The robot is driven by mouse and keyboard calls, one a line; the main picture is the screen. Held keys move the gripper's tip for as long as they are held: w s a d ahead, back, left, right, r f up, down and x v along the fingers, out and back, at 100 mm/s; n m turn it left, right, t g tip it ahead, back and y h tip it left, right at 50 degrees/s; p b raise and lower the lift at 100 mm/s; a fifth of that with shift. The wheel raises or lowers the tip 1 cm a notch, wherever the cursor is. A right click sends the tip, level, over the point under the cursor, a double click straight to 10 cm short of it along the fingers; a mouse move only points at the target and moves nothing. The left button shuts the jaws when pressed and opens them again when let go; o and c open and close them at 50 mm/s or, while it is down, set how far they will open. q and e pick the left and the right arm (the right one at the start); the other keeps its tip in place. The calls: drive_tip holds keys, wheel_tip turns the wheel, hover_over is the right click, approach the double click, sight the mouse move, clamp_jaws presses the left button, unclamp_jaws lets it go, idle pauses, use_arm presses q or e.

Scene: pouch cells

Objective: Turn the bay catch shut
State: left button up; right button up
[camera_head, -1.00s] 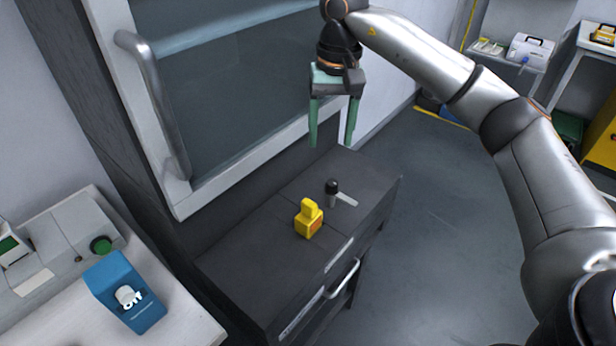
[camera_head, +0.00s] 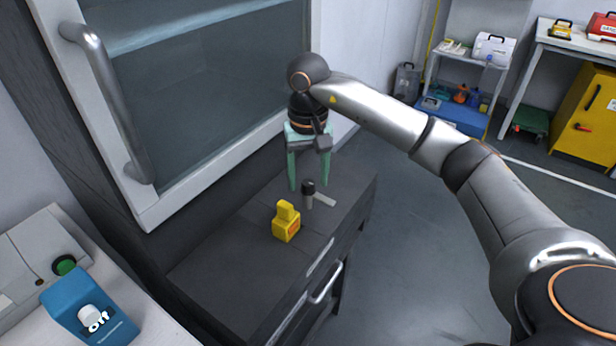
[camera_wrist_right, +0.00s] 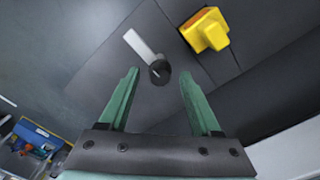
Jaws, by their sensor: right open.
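The bay catch (camera_head: 309,192) stands on the dark cabinet top, a black knob on a grey post with a light flat arm pointing right and toward the front. In the right wrist view the catch's black knob (camera_wrist_right: 160,72) lies between and beyond the fingertips, with its pale arm running up and left. My right gripper (camera_head: 308,188) is open with green fingers pointing down, just above and around the knob in the picture. Whether it touches the knob I cannot tell. The right wrist view shows both open fingers (camera_wrist_right: 160,78) with nothing gripped. My left gripper is not in view.
A yellow block-like piece (camera_head: 286,222) stands on the cabinet top (camera_head: 225,270) close to the catch. A glass-fronted door with a grey handle (camera_head: 110,105) rises behind. Open floor lies to the right.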

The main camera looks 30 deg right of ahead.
clamp_jaws()
idle(0.6)
